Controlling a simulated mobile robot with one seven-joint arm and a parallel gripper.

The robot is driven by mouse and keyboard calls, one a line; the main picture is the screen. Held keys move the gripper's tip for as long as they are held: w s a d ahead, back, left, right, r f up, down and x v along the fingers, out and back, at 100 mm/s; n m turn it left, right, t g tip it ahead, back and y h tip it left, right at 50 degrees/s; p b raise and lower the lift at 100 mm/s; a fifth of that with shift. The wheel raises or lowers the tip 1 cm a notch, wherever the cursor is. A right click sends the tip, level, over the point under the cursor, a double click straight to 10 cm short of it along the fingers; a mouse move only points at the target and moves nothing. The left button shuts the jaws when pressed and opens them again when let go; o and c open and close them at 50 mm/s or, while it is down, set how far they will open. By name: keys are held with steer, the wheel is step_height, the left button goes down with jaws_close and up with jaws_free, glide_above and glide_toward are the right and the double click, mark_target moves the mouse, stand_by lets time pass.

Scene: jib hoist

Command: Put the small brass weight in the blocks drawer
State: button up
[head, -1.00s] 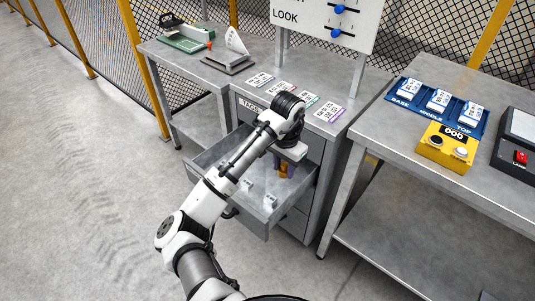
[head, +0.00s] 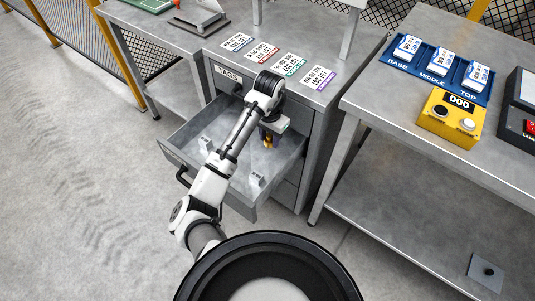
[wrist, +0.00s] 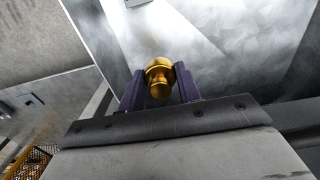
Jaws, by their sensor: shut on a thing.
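The small brass weight (wrist: 159,78) is a gold, rounded, stepped piece held between the two dark purple fingers of my gripper (wrist: 160,88) in the wrist view. In the head view my gripper (head: 268,138) points down inside the outline of the open drawer (head: 240,204), toward its right rear part, and the weight shows as a small yellow spot. Whether the weight touches the drawer floor I cannot tell. The drawer is grey metal and holds small pale grey blocks, one near the front right (head: 257,180) and one at the left (head: 205,143).
Above the open drawer is a shut drawer labelled TAGS (head: 228,73). Several lot cards (head: 290,66) lie on the cabinet top. The right bench (head: 380,105) carries a blue rack (head: 435,68) and a yellow counter box (head: 452,117). Bare floor lies to the left.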

mark_target(269, 159)
step_height(269, 159, down, 9)
steer(key=shift+f+p, duration=0.1)
steer(key=shift+p, duration=0.25)
steer(key=shift+f, duration=0.1)
steer(key=o, duration=1.2)
step_height(269, 159, up, 12)
steer(key=shift+r+b, duration=0.1)
steer(key=shift+b, duration=0.45)
